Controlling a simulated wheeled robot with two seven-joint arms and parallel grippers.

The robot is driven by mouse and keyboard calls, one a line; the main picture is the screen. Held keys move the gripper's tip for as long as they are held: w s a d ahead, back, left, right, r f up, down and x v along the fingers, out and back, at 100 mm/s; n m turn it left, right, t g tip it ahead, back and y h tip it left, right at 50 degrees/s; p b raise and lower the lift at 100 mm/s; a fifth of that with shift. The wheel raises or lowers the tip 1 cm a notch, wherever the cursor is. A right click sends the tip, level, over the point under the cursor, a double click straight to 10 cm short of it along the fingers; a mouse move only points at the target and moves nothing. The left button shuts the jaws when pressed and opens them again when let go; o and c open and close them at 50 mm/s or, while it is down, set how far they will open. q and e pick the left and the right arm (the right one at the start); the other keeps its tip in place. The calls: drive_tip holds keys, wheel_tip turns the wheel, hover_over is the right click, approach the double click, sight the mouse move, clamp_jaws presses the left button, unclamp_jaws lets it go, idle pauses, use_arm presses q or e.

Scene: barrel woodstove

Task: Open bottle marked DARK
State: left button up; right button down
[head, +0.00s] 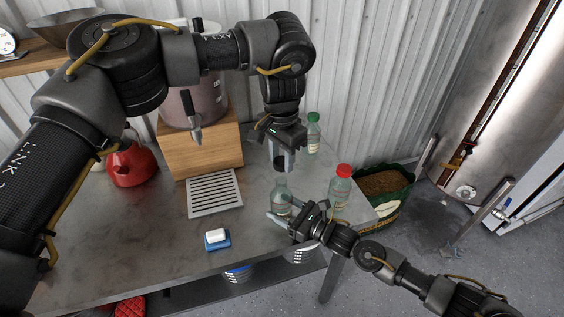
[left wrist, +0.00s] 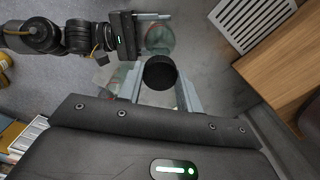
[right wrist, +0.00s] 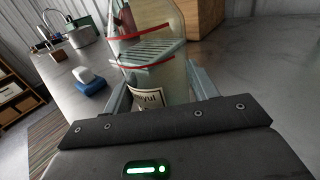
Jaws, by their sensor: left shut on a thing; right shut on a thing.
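A clear bottle (head: 281,192) stands near the table's right part; its open-looking neck points up. My right gripper (head: 283,208) is shut around its body. In the right wrist view the bottle (right wrist: 150,45) fills the space between the fingers, with a pale label (right wrist: 148,97) whose visible letters look like "yful"; I cannot read DARK. My left gripper (head: 281,158) is shut on a black cap (head: 280,164) just above the neck. In the left wrist view the cap (left wrist: 160,73) sits between the fingers, apart from the bottle (left wrist: 158,38).
A red-capped bottle (head: 341,188) stands close right of my right gripper, and a green-capped bottle (head: 313,133) behind. A wooden box (head: 200,150), grate (head: 214,194), blue-white sponge (head: 217,239) and red kettle (head: 133,166) are left. The table (head: 150,230) is clear at front left.

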sight(282, 180)
drive_tip(key=shift+c, duration=1.8)
unclamp_jaws()
use_arm(q)
wheel_tip(282, 180, down, 4)
drive_tip(key=b, duration=0.4)
drive_tip(key=shift+f, duration=0.2)
use_arm(e)
drive_tip(key=v, duration=1)
drive_tip(key=shift+s+d+f, duration=0.1)
drive_tip(key=shift+d+f, duration=0.1)
drive_tip(key=shift+d, duration=0.1)
use_arm(q)
drive_tip(key=shift+f+b, duration=0.2)
drive_tip(key=shift+b, duration=0.2)
use_arm(e)
drive_tip(key=shift+v, duration=0.8)
